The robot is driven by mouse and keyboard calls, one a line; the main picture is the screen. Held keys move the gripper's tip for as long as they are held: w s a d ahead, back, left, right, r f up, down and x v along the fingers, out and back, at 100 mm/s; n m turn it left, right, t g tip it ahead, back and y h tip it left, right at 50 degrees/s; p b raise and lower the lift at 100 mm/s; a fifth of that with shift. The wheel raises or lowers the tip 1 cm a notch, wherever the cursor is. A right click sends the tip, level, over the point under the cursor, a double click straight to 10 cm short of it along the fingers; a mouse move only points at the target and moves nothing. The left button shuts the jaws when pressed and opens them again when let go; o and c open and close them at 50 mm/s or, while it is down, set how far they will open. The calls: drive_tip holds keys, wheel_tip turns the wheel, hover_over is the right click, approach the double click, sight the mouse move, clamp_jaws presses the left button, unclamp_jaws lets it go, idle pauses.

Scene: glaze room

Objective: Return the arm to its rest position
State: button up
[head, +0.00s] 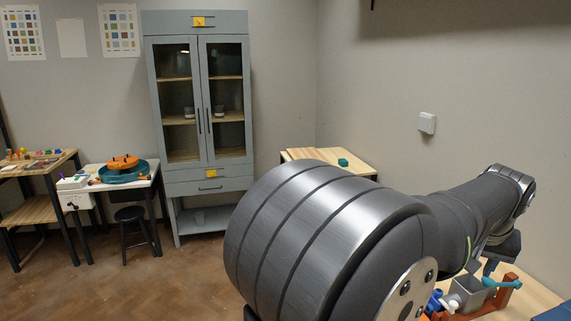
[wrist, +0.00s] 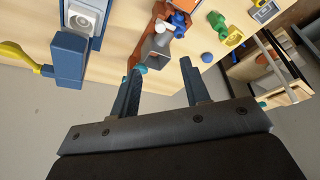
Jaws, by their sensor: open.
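My arm (head: 330,230) fills the front of the head view and reaches to the right, over a wooden table. My gripper (wrist: 161,67) shows in the wrist view with its two dark fingers apart and nothing held between them. In the head view the gripper end is small and partly hidden behind the arm, above the table items. A grey box (wrist: 155,46) lies beyond the fingertips, and it also shows in the head view (head: 467,293). A teal item (wrist: 141,68) shows close to the left fingertip; I cannot tell whether they touch.
A tall dark-blue object (wrist: 69,58) stands left. In the head view, a grey cabinet (head: 223,186) stands at the back, with open floor (head: 130,285) left.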

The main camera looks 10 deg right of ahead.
drive_tip(key=shift+s+d+n+t+y, duration=0.2)
drive_tip(key=shift+d+n+y, duration=0.35)
drive_tip(key=shift+n, duration=0.6)
drive_tip(key=shift+s+d+n+t+y, duration=0.15)
drive_tip(key=shift+d+n+y, duration=0.1)
drive_tip(key=shift+d+n, duration=0.7)
drive_tip(key=shift+s+d+n+t+y, duration=0.15)
drive_tip(key=shift+d+n+y, duration=0.3)
drive_tip(key=shift+n, duration=0.85)
drive_tip(key=shift+d, duration=0.1)
